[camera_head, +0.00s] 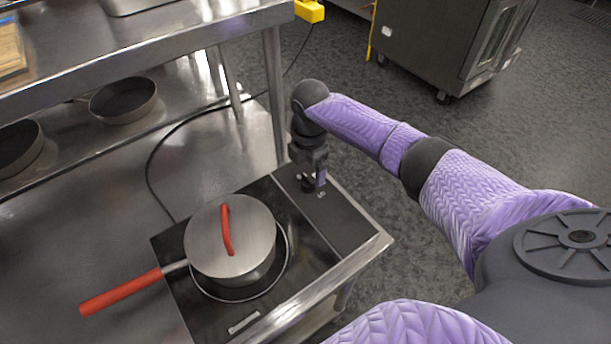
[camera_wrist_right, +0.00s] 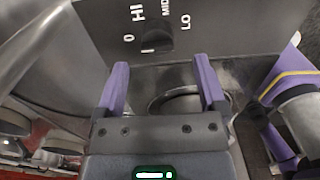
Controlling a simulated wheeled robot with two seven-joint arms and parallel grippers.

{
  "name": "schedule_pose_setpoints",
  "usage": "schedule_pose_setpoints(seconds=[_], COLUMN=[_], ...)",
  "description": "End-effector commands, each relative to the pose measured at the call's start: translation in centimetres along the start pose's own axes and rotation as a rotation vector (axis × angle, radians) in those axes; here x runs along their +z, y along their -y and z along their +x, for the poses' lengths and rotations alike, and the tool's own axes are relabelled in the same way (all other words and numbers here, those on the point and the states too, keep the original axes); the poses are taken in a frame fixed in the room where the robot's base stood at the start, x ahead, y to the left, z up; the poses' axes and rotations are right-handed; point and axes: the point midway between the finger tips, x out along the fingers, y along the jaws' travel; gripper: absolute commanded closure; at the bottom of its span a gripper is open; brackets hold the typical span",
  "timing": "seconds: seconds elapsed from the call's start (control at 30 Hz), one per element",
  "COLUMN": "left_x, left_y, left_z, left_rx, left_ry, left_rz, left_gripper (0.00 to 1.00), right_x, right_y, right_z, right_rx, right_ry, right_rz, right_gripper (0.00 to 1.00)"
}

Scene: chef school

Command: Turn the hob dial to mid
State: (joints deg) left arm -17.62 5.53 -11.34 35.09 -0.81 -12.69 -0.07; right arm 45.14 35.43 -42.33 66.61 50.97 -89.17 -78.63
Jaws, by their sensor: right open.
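The hob (camera_head: 327,262) sits on the lower steel table, with a dark control panel (camera_head: 345,222) along its right side. In the right wrist view the black round dial (camera_wrist_right: 158,36) is on the panel, with 0, HI, MID and LO printed around it. A short white mark shows at the dial's lower left edge. My right gripper (camera_head: 314,180) is over the panel, and its fingers hide most of the dial in the head view. In the wrist view the right gripper (camera_wrist_right: 160,62) is open, its purple fingers apart, with the dial just beyond and between the tips. My left gripper is out of view.
A lidded pot (camera_head: 205,240) with red handles stands on the hob, left of the panel. A steel shelf (camera_head: 190,45) rises behind, with pans (camera_head: 122,98) below it. A black cable runs behind the hob.

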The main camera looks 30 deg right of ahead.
Motion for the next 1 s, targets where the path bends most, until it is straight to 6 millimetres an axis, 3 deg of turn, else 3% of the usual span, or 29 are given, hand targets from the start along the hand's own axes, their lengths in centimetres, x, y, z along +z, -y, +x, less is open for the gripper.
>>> schedule_pose_setpoints(seconds=[0.03,0.2,0.53,0.9,0.97,1.0], left_x=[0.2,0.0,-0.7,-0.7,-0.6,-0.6], left_y=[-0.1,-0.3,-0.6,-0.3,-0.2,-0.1], left_z=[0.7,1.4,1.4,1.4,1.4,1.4], left_rx=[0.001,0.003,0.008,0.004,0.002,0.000], left_ry=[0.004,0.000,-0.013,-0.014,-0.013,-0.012], left_rz=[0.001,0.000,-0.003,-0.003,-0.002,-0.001], left_gripper=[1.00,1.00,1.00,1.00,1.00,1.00], right_x=[-0.1,-0.1,-0.1,-0.1,-0.1,-0.1], right_y=[0.0,0.0,0.0,0.0,0.0,0.0], right_z=[1.5,4.2,4.7,4.7,4.7,4.7], right_rx=[-0.004,-0.001,0.001,0.001,0.001,0.001], right_ry=[-0.001,-0.001,0.001,0.001,0.001,0.001], right_rz=[0.001,0.001,0.000,0.000,0.000,0.000], right_gripper=[0.10,0.10,0.10,0.88,1.00,1.00])
